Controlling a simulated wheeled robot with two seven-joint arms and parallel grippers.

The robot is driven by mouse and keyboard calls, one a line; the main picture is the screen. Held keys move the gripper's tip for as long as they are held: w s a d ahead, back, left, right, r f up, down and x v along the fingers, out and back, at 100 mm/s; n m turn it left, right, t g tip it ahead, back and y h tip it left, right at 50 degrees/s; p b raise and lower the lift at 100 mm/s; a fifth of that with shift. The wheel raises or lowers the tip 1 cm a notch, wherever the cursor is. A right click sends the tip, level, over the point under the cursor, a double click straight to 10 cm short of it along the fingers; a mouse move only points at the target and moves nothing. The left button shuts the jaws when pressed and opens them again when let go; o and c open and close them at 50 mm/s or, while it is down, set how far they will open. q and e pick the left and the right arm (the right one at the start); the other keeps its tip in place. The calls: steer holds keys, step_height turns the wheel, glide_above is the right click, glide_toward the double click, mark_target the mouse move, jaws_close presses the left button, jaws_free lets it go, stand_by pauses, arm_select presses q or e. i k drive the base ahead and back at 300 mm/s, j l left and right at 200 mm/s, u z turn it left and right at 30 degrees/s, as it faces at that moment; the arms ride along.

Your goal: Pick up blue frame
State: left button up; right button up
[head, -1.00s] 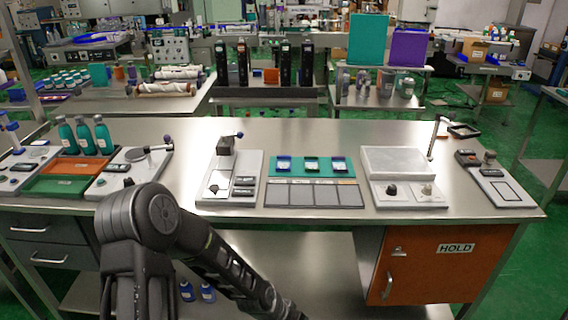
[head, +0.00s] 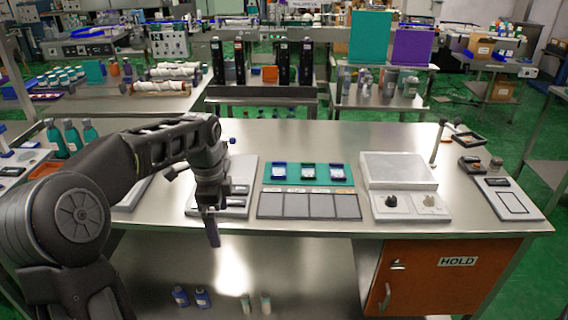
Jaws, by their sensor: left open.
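A teal mat (head: 322,182) on the steel table holds three small frames in a row. The leftmost frame (head: 279,171) looks blue, the middle frame (head: 308,171) looks green, and the right frame (head: 337,171) looks dark blue with a pale inside. My left gripper (head: 212,236) points down at the table's front edge, left of the mat and apart from the frames. It is open and nothing shows between its fingers. My right gripper is out of view.
A grey four-panel strip (head: 309,205) lies before the mat. A white device with a raised plate (head: 398,168) stands to the right. My arm partly covers another white device (head: 240,186) and the left side.

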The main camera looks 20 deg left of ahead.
mark_target(279, 168)
steer(key=i, duration=1.2)
